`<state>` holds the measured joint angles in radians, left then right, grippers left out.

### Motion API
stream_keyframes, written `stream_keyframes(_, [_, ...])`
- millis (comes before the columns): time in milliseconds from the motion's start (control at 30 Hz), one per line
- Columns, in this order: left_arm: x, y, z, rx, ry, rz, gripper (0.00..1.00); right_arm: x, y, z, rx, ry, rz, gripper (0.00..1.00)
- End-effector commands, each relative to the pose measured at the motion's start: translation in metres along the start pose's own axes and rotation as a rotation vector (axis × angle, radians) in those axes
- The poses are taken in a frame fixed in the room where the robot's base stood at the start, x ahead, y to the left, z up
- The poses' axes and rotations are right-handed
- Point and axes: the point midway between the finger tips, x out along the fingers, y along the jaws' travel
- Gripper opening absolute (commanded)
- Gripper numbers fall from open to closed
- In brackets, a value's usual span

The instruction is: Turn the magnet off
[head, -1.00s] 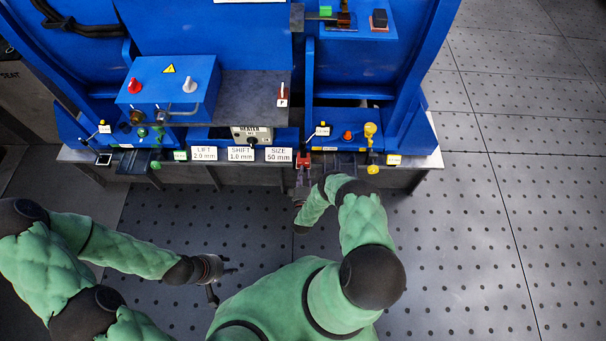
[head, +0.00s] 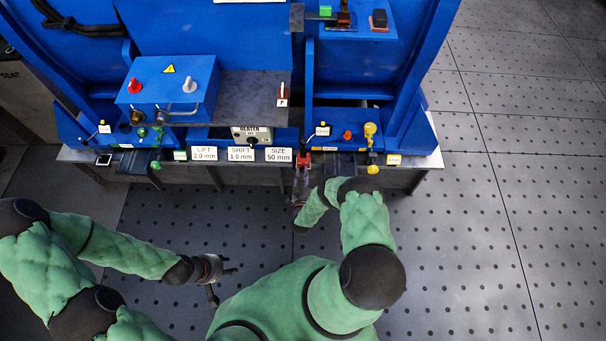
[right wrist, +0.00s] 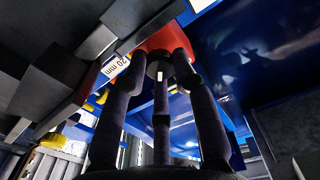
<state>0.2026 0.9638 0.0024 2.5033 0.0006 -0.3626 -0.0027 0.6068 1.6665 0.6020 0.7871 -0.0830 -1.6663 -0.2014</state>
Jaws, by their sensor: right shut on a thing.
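A red handle (head: 303,161) is at the front edge of the bench, right of the SIZE 50 mm label. My right gripper (head: 301,182) is at it, low in front of the bench edge. In the right wrist view, the red part (right wrist: 166,42) is between the fingertips of my right gripper (right wrist: 168,68), which are shut on it. Its far side is hidden. My left gripper (head: 225,279) hangs over the floor at the lower left, its fingers apart and empty. I cannot tell which control is marked as the magnet's.
A blue box (head: 165,88) with a red knob (head: 135,86) and a grey knob (head: 190,85) stands on the blue machine. A small lever with a P tag (head: 282,97) is right of it. A yellow knob (head: 370,129) is further right. The perforated floor (head: 470,260) is clear.

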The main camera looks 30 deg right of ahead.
Motion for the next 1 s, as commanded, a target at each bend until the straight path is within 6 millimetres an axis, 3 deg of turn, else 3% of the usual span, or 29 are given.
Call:
stream_keyframes(300, [0.0002,-0.0001,0.0,0.0,0.0,0.0,0.39,-0.0007,0.0003,0.0015,0.099,-0.005,0.001,0.0])
stream_keyframes(800, [0.0002,-0.0001,0.0,0.0,0.0,0.0,0.39,-0.0009,0.0,0.0017,0.114,-0.006,0.0,0.0])
stream_keyframes(833, [0.0002,-0.0001,0.0,0.0,0.0,0.0,0.39,-0.0009,0.0,0.0017,0.114,-0.006,0.0,0.37])
stream_keyframes(900, [0.0002,-0.0001,0.0,0.0,0.0,0.0,0.39,-0.0009,-0.0001,0.0016,0.114,-0.005,0.0,0.52])
stream_keyframes(1000, [0.0001,-0.0001,0.0,0.0,0.0,0.0,0.39,-0.0007,-0.0001,0.0012,0.114,-0.004,0.0,0.52])
